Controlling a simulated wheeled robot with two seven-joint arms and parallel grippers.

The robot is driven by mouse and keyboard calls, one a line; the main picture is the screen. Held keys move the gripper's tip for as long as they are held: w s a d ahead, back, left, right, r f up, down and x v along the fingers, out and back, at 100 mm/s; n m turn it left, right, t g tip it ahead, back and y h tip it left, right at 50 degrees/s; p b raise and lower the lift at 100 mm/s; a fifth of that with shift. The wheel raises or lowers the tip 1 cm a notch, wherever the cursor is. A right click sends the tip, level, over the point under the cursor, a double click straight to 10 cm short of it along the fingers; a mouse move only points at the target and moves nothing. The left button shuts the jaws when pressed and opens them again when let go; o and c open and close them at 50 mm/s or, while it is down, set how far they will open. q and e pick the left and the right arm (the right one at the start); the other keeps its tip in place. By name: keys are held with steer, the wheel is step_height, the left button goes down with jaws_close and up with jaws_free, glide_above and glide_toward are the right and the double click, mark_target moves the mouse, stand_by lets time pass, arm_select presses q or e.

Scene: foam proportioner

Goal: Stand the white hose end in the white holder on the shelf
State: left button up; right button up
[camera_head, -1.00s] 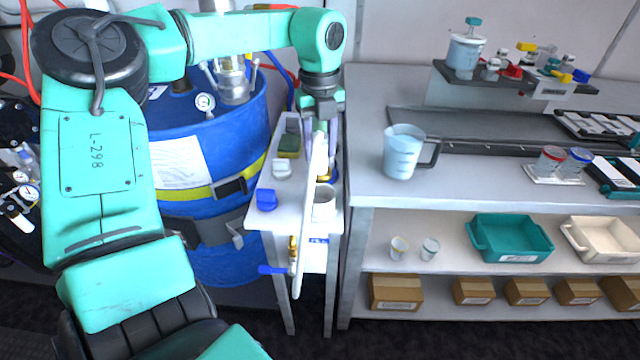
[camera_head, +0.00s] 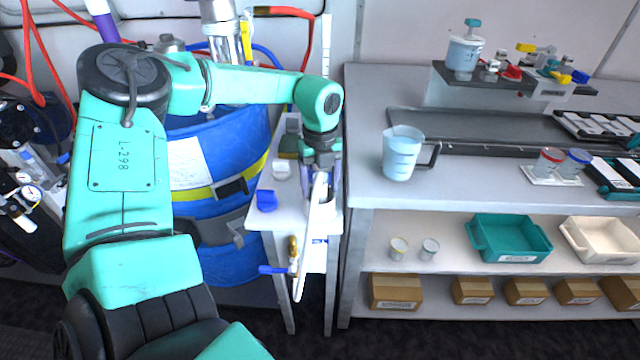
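My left gripper (camera_head: 321,172) points down over the right side of the small white shelf (camera_head: 262,222). Its fingers look closed around the upper part of the white hose end (camera_head: 317,232), which hangs steeply down, slightly tilted, past the shelf's front edge. A brass valve (camera_head: 293,250) with a blue lever (camera_head: 273,269) sits beside the lower part of the hose. The white holder is mostly hidden behind the gripper and hose, so I cannot tell whether the hose touches it. My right gripper is out of view.
A blue clip (camera_head: 266,200), a white piece (camera_head: 281,169) and a dark green block lie on the shelf's left side. A blue drum (camera_head: 228,150) stands behind it. The grey bench (camera_head: 480,200) with a clear jug (camera_head: 401,153) is close on the right.

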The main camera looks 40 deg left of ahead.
arm_select(q)
step_height(320, 180, up, 12)
steer(key=shift+r+b, duration=0.15)
steer(key=shift+b, duration=0.25)
stand_by(0.5)
